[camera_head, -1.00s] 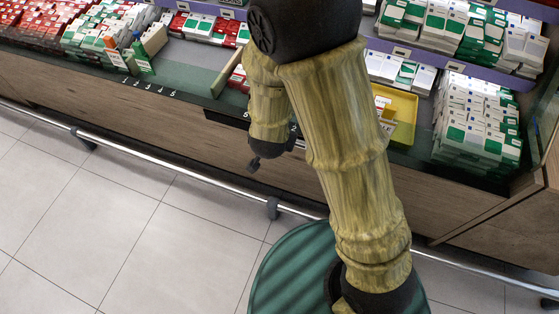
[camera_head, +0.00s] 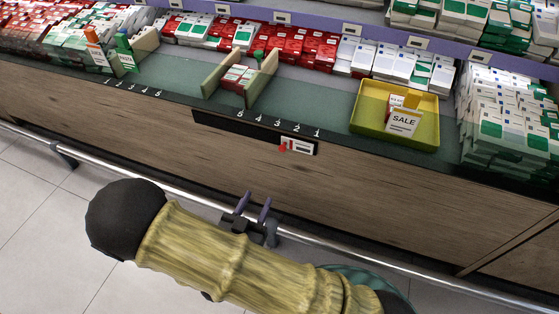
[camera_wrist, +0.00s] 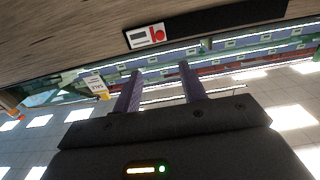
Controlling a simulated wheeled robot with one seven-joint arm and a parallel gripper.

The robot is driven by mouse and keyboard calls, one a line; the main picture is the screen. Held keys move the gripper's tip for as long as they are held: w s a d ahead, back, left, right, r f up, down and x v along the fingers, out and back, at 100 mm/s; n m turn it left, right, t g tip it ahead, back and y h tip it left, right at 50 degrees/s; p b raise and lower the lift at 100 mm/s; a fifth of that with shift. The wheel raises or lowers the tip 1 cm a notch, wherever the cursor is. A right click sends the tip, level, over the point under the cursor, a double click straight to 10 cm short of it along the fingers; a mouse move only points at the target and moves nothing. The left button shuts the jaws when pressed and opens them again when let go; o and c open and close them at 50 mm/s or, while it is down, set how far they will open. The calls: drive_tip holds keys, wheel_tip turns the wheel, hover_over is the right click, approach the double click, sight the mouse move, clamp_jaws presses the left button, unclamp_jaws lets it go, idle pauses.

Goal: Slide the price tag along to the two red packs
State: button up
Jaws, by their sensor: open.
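The price tag (camera_head: 299,146) is white with dark print and a red part at its left end. It sits at the right end of a short black rail (camera_head: 235,126) on the shelf's front edge, below the numbers 2 and 1. The wrist view also shows the tag (camera_wrist: 146,37) on the dark rail, beyond my fingers. The two red packs (camera_head: 236,77) stand between two pale dividers, up and left of the tag, behind the rail's left part. My gripper (camera_head: 253,203) is open and empty, below and left of the tag, apart from it; its fingers show in the wrist view (camera_wrist: 160,78).
A yellow tray (camera_head: 357,120) with a SALE card stands on the shelf at right. Pale dividers (camera_head: 262,80) rise from the shelf. A metal rail (camera_head: 365,258) runs along the counter's front, near my gripper. White-green packs (camera_head: 500,130) are stacked at far right.

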sight(282, 150)
drive_tip(key=b+x, duration=0.4)
drive_tip(key=x, duration=1.3)
drive_tip(key=shift+w, duration=0.2)
clamp_jaws()
